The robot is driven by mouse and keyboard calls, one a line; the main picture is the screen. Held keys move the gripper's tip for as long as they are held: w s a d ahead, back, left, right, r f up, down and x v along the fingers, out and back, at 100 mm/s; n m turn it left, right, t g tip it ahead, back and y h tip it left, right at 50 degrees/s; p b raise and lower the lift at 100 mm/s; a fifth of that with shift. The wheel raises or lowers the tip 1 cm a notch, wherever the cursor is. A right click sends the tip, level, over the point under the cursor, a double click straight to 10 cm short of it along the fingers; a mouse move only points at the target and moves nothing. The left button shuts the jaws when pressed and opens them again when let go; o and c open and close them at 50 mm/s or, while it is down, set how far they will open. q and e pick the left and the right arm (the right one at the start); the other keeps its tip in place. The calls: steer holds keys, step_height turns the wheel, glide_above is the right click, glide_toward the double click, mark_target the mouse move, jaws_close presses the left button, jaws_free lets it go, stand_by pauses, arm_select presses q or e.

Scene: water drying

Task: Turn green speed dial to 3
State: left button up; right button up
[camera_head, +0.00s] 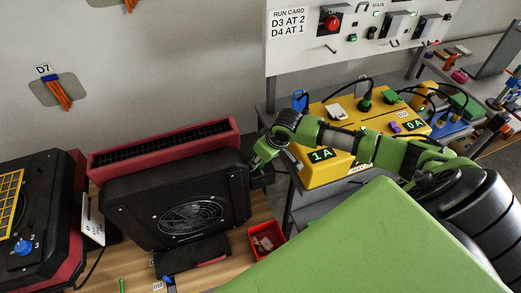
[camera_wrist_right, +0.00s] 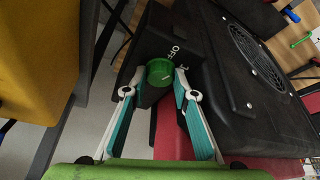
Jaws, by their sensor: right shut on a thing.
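The green speed dial (camera_wrist_right: 158,72) is a round green knob on a black housing at the side of the black fan unit (camera_wrist_right: 222,62). White lettering reading OFF shows beside the knob; the other dial marks are hard to read. My right gripper (camera_wrist_right: 158,80) has its two fingers on opposite sides of the knob and is shut on it. In the head view the fan unit (camera_head: 137,205) stands on the wooden bench, and my right gripper (camera_head: 262,168) is at its right side. There the knob is hidden. My left gripper is not in view.
A yellow box (camera_head: 325,165) reading 1A stands right of the fan. A red tray (camera_head: 266,240) lies on the bench near the fan's lower right. Another black unit with a blue dial (camera_head: 23,247) is at far left. A panel (camera_head: 350,40) hangs behind.

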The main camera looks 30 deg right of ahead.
steer(key=shift+m+h+p, duration=0.4)
steer(key=shift+m+p, duration=0.7)
steer(key=shift+w, duration=0.1)
